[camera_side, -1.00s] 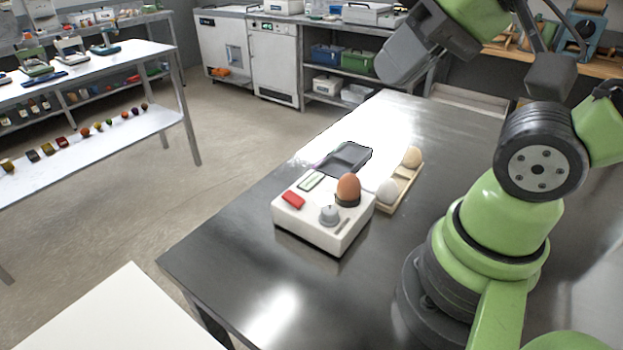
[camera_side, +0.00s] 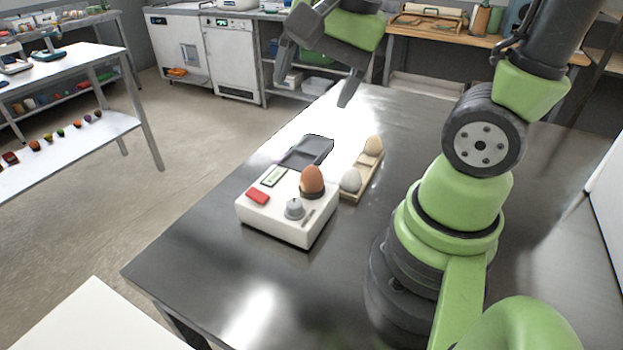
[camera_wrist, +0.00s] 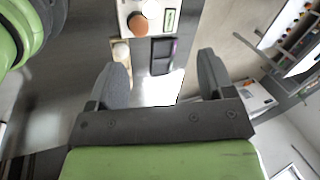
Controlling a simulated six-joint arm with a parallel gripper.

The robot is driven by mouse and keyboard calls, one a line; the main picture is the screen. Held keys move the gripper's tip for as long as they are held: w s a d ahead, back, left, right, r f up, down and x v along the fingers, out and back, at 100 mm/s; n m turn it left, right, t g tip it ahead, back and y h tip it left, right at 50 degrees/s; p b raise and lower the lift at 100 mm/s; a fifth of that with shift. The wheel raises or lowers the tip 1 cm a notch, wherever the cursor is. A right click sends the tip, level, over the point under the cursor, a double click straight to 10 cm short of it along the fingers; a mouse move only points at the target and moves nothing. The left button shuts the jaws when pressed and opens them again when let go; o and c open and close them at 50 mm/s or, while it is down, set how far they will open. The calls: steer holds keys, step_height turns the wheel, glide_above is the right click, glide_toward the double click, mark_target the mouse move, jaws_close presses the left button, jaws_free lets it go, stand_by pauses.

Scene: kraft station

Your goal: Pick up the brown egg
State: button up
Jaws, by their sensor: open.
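The brown egg (camera_side: 312,180) sits upright in a dark round cup on top of a white device (camera_side: 276,225) with a red button, a grey knob and a small display. In the wrist view the brown egg (camera_wrist: 139,24) is near the top edge, beyond my fingers. My gripper (camera_side: 312,80) is open and empty, high above the far part of the table and apart from the egg. In the wrist view both fingers of my gripper (camera_wrist: 166,75) are spread wide with nothing between them.
A wooden tray (camera_side: 363,178) with a white egg (camera_side: 350,181) and a beige egg (camera_side: 374,145) stands just right of the device. A dark grey tray (camera_side: 306,152) lies behind it. The metal table (camera_side: 200,255) is clear in front and to the left.

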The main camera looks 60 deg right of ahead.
mark_target(311, 167)
steer(key=w+d+f+m+g, duration=0.1)
steer(key=f+m, duration=0.2)
steer(key=m, duration=0.1)
steer(key=w+d+f+m+g, duration=0.1)
steer(key=d+f+m, duration=0.1)
steer(key=f+m, duration=0.1)
steer(key=d+f+m+g, duration=0.1)
steer(key=f+m, duration=0.1)
steer(key=m, duration=0.2)
steer(key=shift+w+d+f+m+g, duration=0.15)
steer(key=shift+w+f+m+g, duration=0.15)
steer(key=shift+w+f+g, duration=0.1)
steer(key=shift+m, duration=0.3)
step_height(311, 167, down, 4)
steer(key=shift+d+f, duration=0.1)
steer(key=shift+d, duration=0.05)
steer(key=shift+w+d+f, duration=0.1)
steer(key=shift+f, duration=1.45)
steer(key=shift+w+d+f, duration=0.1)
steer(key=shift+f, duration=1.45)
steer(key=shift+c, duration=0.4)
steer(key=c, duration=0.7)
